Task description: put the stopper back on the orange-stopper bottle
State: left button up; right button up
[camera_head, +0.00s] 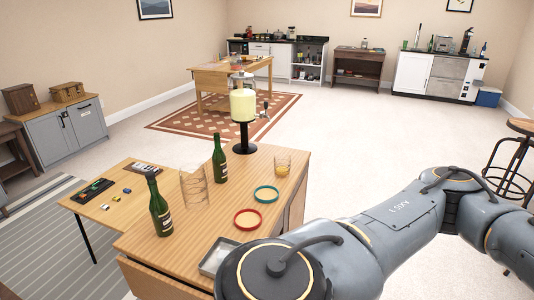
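Two green bottles with pale labels stand upright on the wooden table. The nearer green bottle (161,212) is at the table's left side and has a dark top. The farther green bottle (219,162) stands near the back. I see no clear orange stopper on or beside either bottle, so I cannot tell which is the orange-stopper bottle. My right arm comes in from the right and covers the table's near right corner; its gripper does not show. My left arm and gripper are not in view.
On the table (206,223) are a clear tall glass (194,188), a short glass with amber contents (283,166), a teal-rimmed dish (266,194), a red-rimmed dish (247,219), a drink dispenser (243,106) and a grey tray (212,261), partly hidden by my arm. A lower table (95,210) adjoins left.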

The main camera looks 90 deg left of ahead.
aim_at(219, 161)
jog(key=i+j+u, duration=0.15)
jog(key=i+u, duration=0.15)
jog(key=u, duration=0.2)
jog(key=i+u, duration=0.3)
jog(key=u, duration=0.15)
jog(key=i+l+u, duration=0.1)
jog(key=i+u, duration=0.2)
jog(key=u, duration=0.2)
jog(key=i+l+u, duration=0.2)
jog(key=u, duration=0.25)
jog(key=i+u, duration=0.2)
jog(key=u, duration=0.25)
jog(key=i+u, duration=0.2)
jog(key=u, duration=0.25)
jog(key=i+l+u, duration=0.2)
jog(key=u, duration=0.25)
jog(key=i+l+u, duration=0.15)
jog(key=u, duration=0.3)
jog(key=i+l+u, duration=0.1)
jog(key=l+u, duration=0.2)
jog(key=u, duration=0.15)
jog(key=i+l+u, duration=0.2)
jog(key=u, duration=0.3)
jog(key=i+l+u, duration=0.15)
jog(key=l+u, duration=0.35)
